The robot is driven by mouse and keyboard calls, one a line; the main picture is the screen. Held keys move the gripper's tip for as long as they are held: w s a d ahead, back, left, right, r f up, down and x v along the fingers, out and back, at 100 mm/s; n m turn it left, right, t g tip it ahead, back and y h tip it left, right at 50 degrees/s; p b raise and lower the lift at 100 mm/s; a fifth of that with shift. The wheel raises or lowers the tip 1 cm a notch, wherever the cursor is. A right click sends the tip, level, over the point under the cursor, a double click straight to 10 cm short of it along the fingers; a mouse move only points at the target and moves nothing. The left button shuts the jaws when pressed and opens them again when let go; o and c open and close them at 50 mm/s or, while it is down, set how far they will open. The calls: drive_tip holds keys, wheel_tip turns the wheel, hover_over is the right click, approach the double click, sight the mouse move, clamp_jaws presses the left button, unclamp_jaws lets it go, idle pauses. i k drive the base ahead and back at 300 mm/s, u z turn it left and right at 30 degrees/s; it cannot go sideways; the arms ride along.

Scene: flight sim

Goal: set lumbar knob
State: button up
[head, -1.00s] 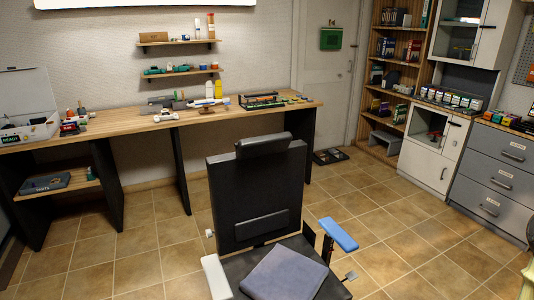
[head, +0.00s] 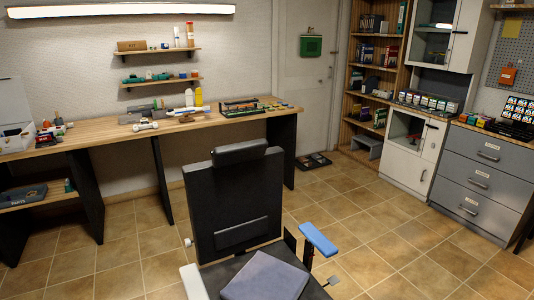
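A black chair (head: 232,190) stands in front of me, with a headrest (head: 240,153) and a raised lumbar pad (head: 240,233) low on its backrest. A small white knob (head: 188,242) sticks out at the left side of the backrest. A grey paddle-like handle (head: 333,281) shows low at the right of the seat. I cannot tell for sure which is the lumbar knob. A blue-grey cushion (head: 264,277) lies on the seat. The right armrest (head: 318,240) is blue, the left one (head: 193,284) white. My gripper is not in view.
A long wooden workbench (head: 100,131) with tools and models runs along the back wall behind the chair. A bookshelf (head: 350,127), cabinets and a grey drawer unit (head: 480,168) stand at the right. The tiled floor (head: 400,230) right of the chair is clear.

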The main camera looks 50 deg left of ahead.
sight(188, 242)
drive_tip(key=i, duration=0.8)
drive_tip(key=u, duration=0.35)
drive_tip(key=k, duration=1.3)
drive_tip(key=u, duration=1.8)
drive_tip(key=i, duration=0.35)
drive_tip(key=z, duration=0.05)
